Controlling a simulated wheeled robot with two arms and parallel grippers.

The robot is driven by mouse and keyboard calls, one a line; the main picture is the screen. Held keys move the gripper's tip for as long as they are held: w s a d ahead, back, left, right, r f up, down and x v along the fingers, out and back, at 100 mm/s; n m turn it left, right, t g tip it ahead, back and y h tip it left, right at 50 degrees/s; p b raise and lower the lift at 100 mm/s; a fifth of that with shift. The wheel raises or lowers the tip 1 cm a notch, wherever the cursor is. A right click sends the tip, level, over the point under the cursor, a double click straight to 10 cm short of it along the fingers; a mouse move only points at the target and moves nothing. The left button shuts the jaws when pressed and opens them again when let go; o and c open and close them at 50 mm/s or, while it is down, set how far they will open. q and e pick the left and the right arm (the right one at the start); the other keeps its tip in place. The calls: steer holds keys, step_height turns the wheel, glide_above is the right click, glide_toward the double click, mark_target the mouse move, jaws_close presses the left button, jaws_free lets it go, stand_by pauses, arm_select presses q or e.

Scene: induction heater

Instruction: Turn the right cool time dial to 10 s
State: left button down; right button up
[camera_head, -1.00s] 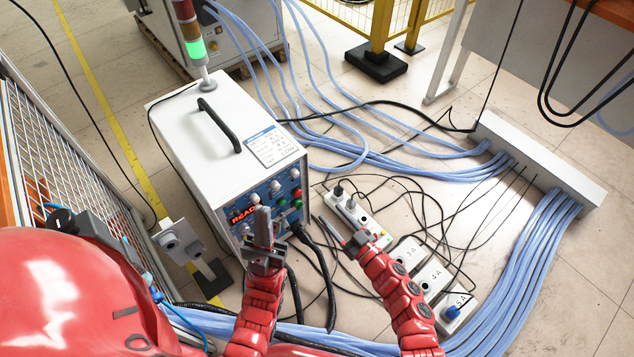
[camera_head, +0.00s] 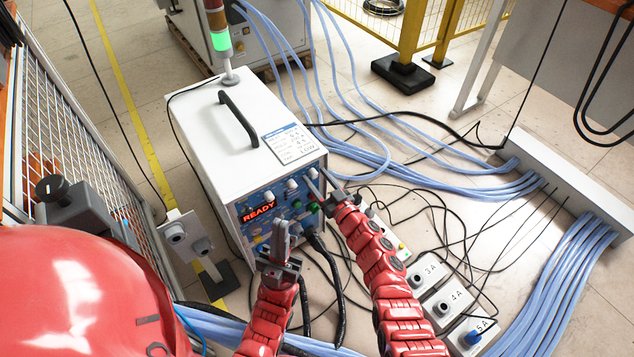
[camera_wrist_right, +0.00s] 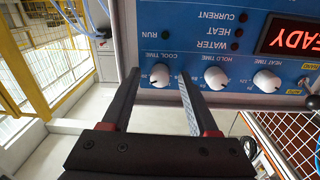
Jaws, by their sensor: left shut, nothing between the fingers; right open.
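The heater (camera_head: 235,135) is a white box with a blue control panel on its front. Its cool time dial (camera_wrist_right: 160,76) is a white knob, seen upside down in the right wrist view. In the head view the dial (camera_head: 313,173) is at the panel's right end. My right gripper (camera_wrist_right: 159,78) is open, with one fingertip on each side of the dial; contact is not clear. In the head view the right gripper (camera_head: 320,184) is at that panel corner. The dial's exact setting is too small to read. My left gripper (camera_head: 281,228) is shut and empty before the panel.
The hold time dial (camera_wrist_right: 215,78) is close beside one right finger, and the heat time dial (camera_wrist_right: 266,81) is farther along. A red READY display (camera_head: 258,207) is lit. Black cables (camera_head: 322,255) hang below the panel, and sockets (camera_head: 440,300) lie on the floor.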

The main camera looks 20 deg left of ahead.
steer(key=shift+w+a, duration=0.15)
jaws_close()
